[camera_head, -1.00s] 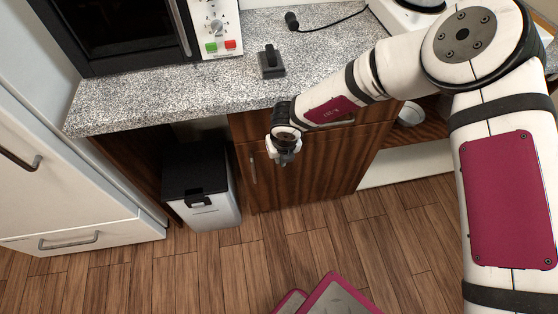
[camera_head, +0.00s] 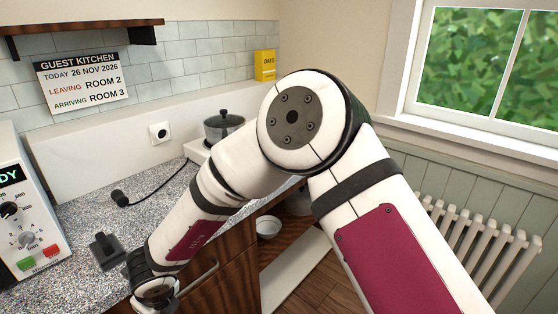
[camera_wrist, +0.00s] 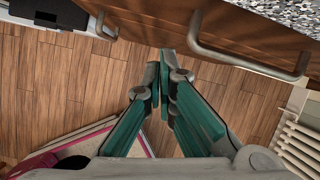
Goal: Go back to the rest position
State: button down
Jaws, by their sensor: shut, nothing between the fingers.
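My gripper (camera_wrist: 161,82) shows in the wrist view with its teal-padded fingers together and nothing between them. It points down toward the wood floor, in front of the wooden cabinet (camera_wrist: 235,35) and its bar handle. In the head view my arm bends down to the lower left, and the wrist is at the bottom edge beside the counter front. The fingers are cut off there.
The speckled counter (camera_head: 75,240) holds a dark metal device (camera_head: 106,251), a black plug with a cord (camera_head: 119,198) and a pot (camera_head: 222,125). A radiator (camera_head: 480,235) stands below the window at right. A white bowl (camera_head: 268,226) sits on the low shelf. Open floor lies below my gripper.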

jog(key=w+d+r+n+t+y, duration=0.1)
jog(key=w+d+r+n, duration=0.2)
jog(key=r, duration=0.5)
jog(key=w+d+r+n+t+y, duration=0.1)
jog(key=w+d+r+n+y, duration=0.1)
jog(key=w+r+n, duration=0.4)
jog(key=d+r+n, duration=0.4)
jog(key=d+r, duration=0.7)
jog(key=r, duration=0.1)
jog(key=s+d+r+n+h, duration=0.1)
jog(key=s+d+r+n, duration=0.3)
jog(key=d, duration=0.5)
jog(key=s+d+r+n+h, duration=0.1)
jog(key=s+d+n+h, duration=0.3)
jog(key=d, duration=0.6)
jog(key=s+d+n+h, duration=0.1)
jog(key=s+d, duration=1.3)
jog(key=d, duration=0.1)
jog(key=shift+f+h, duration=0.2)
jog(key=shift+h, duration=0.1)
